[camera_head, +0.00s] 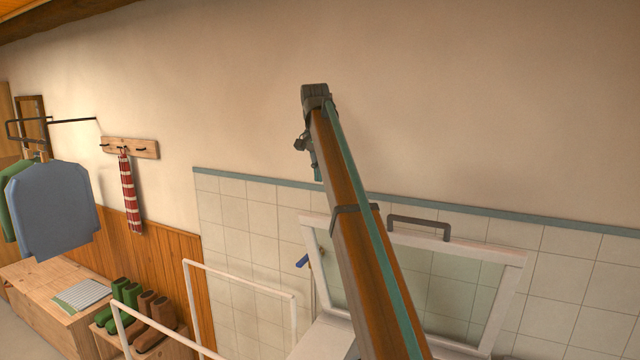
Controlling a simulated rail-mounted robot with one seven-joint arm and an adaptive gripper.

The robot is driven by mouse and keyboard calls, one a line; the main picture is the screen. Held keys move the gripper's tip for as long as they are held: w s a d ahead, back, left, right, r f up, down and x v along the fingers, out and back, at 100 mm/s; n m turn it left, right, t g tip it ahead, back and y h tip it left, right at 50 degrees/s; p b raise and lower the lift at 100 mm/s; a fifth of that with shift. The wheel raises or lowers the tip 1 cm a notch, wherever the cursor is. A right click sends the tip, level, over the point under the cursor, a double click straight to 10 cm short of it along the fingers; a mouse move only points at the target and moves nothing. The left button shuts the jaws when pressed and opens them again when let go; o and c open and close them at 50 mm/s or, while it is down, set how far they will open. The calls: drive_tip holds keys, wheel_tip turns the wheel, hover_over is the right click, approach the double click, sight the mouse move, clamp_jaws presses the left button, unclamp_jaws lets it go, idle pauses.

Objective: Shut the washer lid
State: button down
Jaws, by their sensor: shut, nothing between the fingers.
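The washer lid (510,275) is a white frame around a pale see-through panel. It stands raised, leaning back near the tiled wall, with a grey bar handle (418,222) on its top edge. Part of the white washer body (325,338) shows below it; most is cut off by the bottom edge. My brown and teal arm crosses in front of the lid and hides part of its left half.
A white rail frame (240,278) stands left of the washer. A blue handle (303,261) shows beside the lid's left edge. Further left are a wooden bench (30,290), boots (150,315), hanging shirts (52,208) and a peg rack (130,148). The upper wall is bare.

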drive_tip(key=f+p, duration=0.1)
drive_tip(key=f, duration=0.2)
drive_tip(key=s+f+p, duration=0.1)
drive_tip(key=f+p, duration=0.1)
drive_tip(key=f, duration=0.1)
drive_tip(key=f+p, duration=0.1)
drive_tip(key=f, duration=0.3)
drive_tip(key=shift+s+a, duration=0.35)
drive_tip(key=shift+s, duration=0.05)
drive_tip(key=shift+s+a+p, duration=0.15)
drive_tip(key=shift+s+p, duration=0.1)
drive_tip(key=shift+p, duration=0.05)
drive_tip(key=shift+a+f, duration=0.1)
drive_tip(key=shift+f, duration=0.15)
